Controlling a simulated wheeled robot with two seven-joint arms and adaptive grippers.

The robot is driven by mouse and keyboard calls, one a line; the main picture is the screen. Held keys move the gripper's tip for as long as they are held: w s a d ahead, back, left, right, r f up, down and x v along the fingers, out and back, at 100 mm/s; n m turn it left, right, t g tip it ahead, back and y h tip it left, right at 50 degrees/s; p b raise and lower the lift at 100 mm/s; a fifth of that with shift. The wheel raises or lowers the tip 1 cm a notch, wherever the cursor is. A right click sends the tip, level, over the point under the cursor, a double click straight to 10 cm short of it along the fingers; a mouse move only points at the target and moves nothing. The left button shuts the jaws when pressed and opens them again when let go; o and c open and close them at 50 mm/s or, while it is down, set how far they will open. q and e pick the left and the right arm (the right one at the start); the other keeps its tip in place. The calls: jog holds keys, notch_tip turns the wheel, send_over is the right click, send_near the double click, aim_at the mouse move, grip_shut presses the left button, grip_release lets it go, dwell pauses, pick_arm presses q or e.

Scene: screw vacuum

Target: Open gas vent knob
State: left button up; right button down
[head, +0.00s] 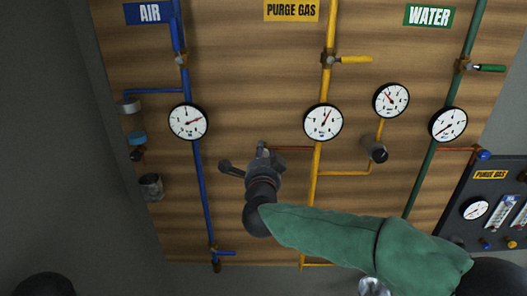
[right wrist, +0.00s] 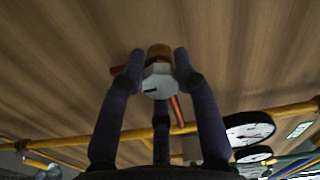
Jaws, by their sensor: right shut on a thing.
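A pale faceted knob (right wrist: 160,83) with a short dark mark on its face shows in the right wrist view, in front of a brass fitting (right wrist: 159,51) at the wooden panel. My right gripper (right wrist: 158,70) is shut on this knob, with fingers at its left and right sides. In the head view my right gripper (head: 246,160) is at the panel between the blue and yellow pipes, by the end of a thin red pipe (head: 291,148). It hides the knob there.
The wooden panel (head: 240,60) carries a blue AIR pipe (head: 203,180), a yellow PURGE GAS pipe (head: 327,80) and a green WATER pipe (head: 430,165). Round gauges (head: 323,121) sit along them. A dark knob (head: 376,149) is on a yellow branch. A dark instrument box (head: 490,200) is at right.

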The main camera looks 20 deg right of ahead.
jog(key=shift+n, duration=0.3)
jog(key=c, duration=0.9)
grip_release()
jog(key=shift+s, duration=0.1)
jog(key=v, duration=1.2)
